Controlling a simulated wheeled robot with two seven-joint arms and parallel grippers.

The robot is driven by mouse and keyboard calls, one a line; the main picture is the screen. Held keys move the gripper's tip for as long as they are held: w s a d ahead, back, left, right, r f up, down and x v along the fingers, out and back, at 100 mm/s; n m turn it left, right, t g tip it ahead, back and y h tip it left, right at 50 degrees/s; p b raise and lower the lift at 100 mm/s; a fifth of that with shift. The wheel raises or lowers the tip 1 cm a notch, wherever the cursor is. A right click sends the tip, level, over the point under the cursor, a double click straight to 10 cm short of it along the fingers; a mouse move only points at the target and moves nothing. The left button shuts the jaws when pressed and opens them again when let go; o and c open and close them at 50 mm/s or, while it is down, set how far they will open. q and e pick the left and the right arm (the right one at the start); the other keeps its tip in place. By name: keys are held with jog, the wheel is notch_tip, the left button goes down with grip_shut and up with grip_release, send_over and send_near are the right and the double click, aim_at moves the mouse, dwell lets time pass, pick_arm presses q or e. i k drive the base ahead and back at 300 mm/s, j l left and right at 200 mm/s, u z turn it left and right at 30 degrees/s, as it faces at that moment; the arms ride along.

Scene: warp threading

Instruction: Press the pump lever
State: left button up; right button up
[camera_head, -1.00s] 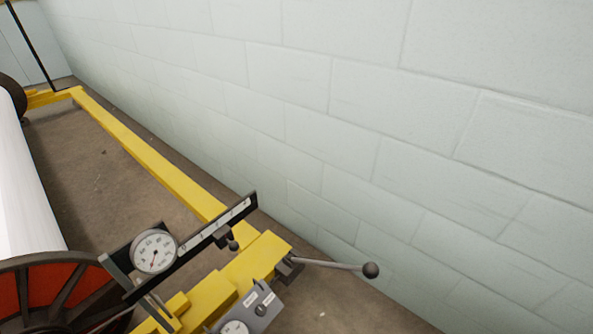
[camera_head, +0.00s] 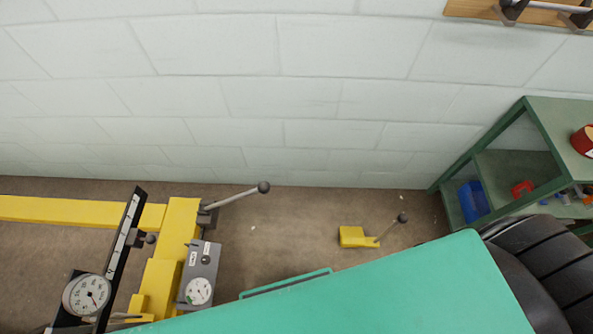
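Two levers with dark ball knobs show, and I cannot tell from the picture alone which is the pump lever. One lever (camera_head: 235,198) slants up to the right from the end of the yellow frame (camera_head: 177,238). The other is a short lever (camera_head: 390,229) that rises from a small yellow block (camera_head: 353,237) on the floor. A grey box (camera_head: 201,273) with a dial and a knob sits beside the frame. Neither of my grippers is in view, and nothing is seen touching either lever.
A round gauge (camera_head: 86,294) and a dark scale bar (camera_head: 124,245) stand at lower left. A green shelf (camera_head: 548,128) with a blue bin (camera_head: 473,201) is at right. A teal panel (camera_head: 390,295) covers the lower right. Brown floor lies open between the levers.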

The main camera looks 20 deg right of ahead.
aim_at(264, 187)
jog(key=k+j+u, duration=0.25)
jog(key=k+u, duration=0.2)
jog(key=k+j+u, duration=0.45)
jog(key=l+z, duration=0.15)
jog(key=z, duration=0.35)
jog(key=l+z, duration=0.15)
jog(key=z, duration=0.35)
jog(key=k, duration=0.05)
